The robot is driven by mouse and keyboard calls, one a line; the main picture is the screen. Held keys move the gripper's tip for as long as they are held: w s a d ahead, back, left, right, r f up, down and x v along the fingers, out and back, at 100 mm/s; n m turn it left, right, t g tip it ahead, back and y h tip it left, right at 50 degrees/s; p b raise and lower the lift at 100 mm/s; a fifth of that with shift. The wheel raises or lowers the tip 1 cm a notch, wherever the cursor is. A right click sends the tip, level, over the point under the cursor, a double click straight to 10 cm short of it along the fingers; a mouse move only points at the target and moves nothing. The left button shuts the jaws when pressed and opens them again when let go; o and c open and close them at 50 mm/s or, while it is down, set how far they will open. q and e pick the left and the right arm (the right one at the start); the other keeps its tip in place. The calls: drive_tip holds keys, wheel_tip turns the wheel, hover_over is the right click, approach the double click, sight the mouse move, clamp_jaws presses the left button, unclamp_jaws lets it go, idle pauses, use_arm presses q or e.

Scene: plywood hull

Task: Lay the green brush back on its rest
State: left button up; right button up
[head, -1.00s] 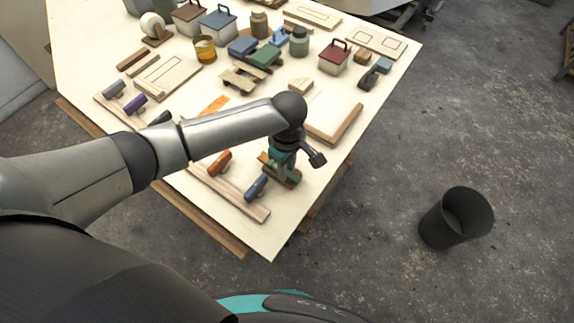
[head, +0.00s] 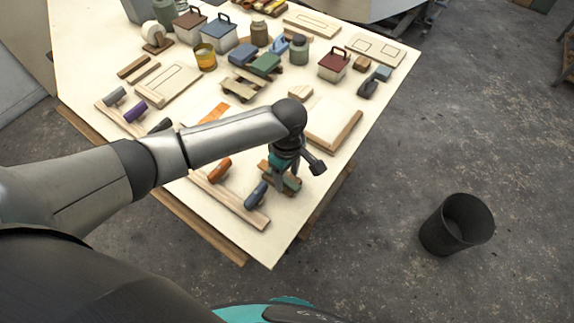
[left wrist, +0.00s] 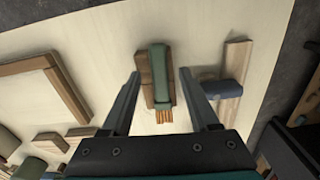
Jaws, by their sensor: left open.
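The green brush (left wrist: 160,70), with orange-brown bristles (left wrist: 165,117), lies on a brown wooden piece (left wrist: 145,80) on the table. I cannot tell whether that piece is its rest. My left gripper (left wrist: 160,76) is open, with one finger on each side of the brush and visible gaps between. In the head view my left gripper (head: 283,184) points down near the table's front corner, and a bit of the green brush (head: 292,183) shows beside it. The arm and hand hide part of the brush there. My right gripper is not in view.
A wooden rail with an orange handle (head: 219,170) and a blue handle (head: 256,194) lies just left of the gripper. A pale board (head: 331,121) lies behind it. Boxes, jars and blocks crowd the table's back. A dark bin (head: 457,226) stands on the floor at right.

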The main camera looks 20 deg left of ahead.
use_arm(q)
wheel_tip(320, 180, up, 15)
drive_tip(key=p, duration=0.2)
drive_tip(key=shift+d, duration=0.1)
idle(0.5)
